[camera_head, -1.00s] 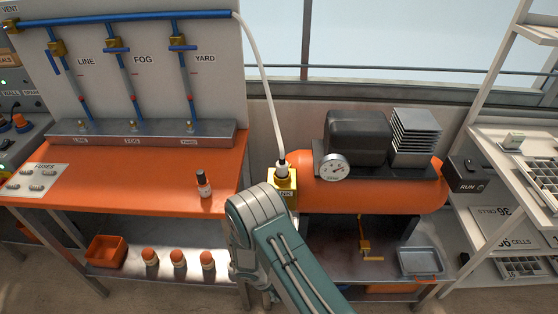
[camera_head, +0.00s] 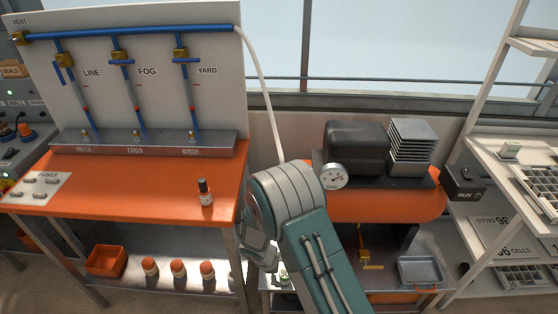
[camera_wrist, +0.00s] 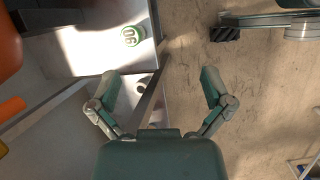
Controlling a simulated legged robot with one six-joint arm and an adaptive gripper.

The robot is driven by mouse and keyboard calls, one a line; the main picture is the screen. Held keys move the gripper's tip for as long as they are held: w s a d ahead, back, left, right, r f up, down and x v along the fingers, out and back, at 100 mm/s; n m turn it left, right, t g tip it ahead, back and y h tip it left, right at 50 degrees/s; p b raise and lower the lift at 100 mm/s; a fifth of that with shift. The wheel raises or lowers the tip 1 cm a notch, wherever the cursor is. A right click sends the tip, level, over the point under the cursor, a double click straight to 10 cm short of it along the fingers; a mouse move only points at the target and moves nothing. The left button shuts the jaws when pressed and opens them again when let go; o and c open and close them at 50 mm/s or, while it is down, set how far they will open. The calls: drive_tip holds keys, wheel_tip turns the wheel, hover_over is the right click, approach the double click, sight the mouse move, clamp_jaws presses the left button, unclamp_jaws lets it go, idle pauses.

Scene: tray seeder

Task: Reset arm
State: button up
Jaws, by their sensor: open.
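My gripper shows in the wrist view (camera_wrist: 158,88) with its two fingers spread wide and nothing between them. It points down past a grey metal shelf edge toward the floor. In the head view my teal arm stands in front of the gap between the orange bench (camera_head: 120,190) and the orange compressor tank (camera_head: 385,205). My gripper is hard to make out there, low behind the arm. The arm hides the brass block at the tank's left end and the lower end of the white hose (camera_head: 265,85).
Several orange-capped bottles (camera_head: 179,268) and an orange bin (camera_head: 106,261) are on the lower shelf. In the wrist view a green-topped round item (camera_wrist: 132,36) sits on a pale surface. Bare floor (camera_wrist: 265,100) lies to the right.

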drive_tip(key=s+d+r+m+y, duration=0.1)
drive_tip(key=d+r+m, duration=0.2)
drive_tip(key=r, duration=0.6)
drive_tip(key=s+d+r+m+t, duration=0.1)
drive_tip(key=d+r+m, duration=0.2)
drive_tip(key=r, duration=0.7)
drive_tip(key=s+d+r+m+y, duration=0.1)
drive_tip(key=d+r+m, duration=0.25)
drive_tip(key=r, duration=0.55)
drive_tip(key=s+d+r+m+t+y, duration=0.1)
drive_tip(key=s+d+r+m, duration=0.1)
drive_tip(key=s+r, duration=0.4)
drive_tip(key=s+d+r+m+t+y, duration=0.1)
drive_tip(key=s+d+r+m+t, duration=0.1)
drive_tip(key=s+r, duration=0.5)
drive_tip(key=s+d+m, duration=0.1)
drive_tip(key=s+m, duration=0.1)
drive_tip(key=s, duration=0.2)
drive_tip(key=shift+s+d+m, duration=0.25)
drive_tip(key=shift+d+m, duration=0.1)
